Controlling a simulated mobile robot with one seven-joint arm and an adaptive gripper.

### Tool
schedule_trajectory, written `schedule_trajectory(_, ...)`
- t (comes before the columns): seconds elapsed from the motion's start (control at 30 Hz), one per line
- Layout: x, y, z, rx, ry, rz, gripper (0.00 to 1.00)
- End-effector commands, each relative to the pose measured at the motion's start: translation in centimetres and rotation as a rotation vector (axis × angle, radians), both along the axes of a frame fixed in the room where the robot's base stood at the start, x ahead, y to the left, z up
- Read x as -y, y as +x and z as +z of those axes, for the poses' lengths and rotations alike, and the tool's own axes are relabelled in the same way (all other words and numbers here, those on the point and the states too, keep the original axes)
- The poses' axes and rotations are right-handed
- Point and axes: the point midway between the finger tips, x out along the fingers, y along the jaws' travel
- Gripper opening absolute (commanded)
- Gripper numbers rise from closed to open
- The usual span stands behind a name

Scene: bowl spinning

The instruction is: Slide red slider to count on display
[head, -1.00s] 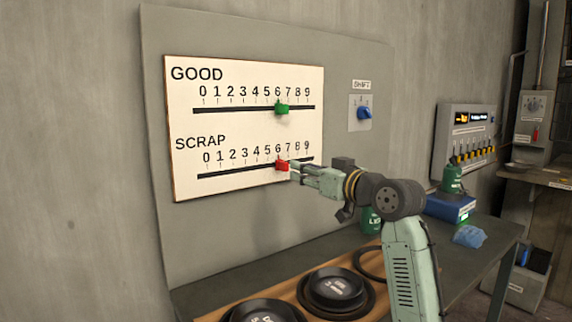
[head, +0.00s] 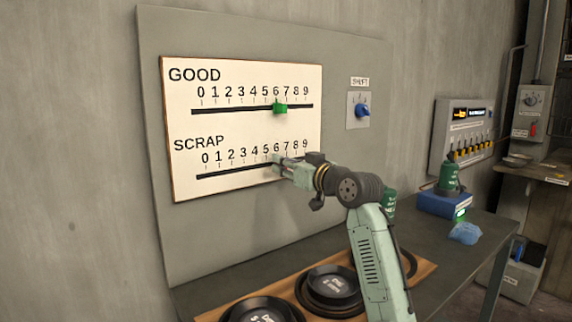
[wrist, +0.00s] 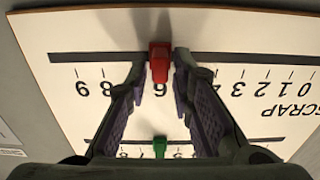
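The red slider (wrist: 159,62) sits on the lower SCRAP track (wrist: 240,58), beside the 6 in the upside-down wrist view. My gripper (wrist: 160,58) has one finger on each side of it. A narrow gap shows on one side, and I cannot tell whether the other finger touches. In the head view my gripper (head: 279,167) is at the SCRAP track and hides the red slider. The display (head: 468,113) is lit on the grey box at the right, but its text is too small to read.
The green slider (head: 280,107) stands near 6 on the GOOD track just above. A blue SHIFT knob (head: 362,110) is on the panel to the right. Black bowls (head: 330,287), a blue box (head: 445,203) and a green container (head: 449,176) stand on the table below.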

Motion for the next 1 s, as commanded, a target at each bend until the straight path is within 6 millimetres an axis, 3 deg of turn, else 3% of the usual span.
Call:
schedule_trajectory(0.3,0.01,-0.01,-0.01,0.000,0.000,0.000,0.00)
schedule_trajectory(1.0,-0.54,-0.01,-0.05,0.000,-0.002,0.002,0.00)
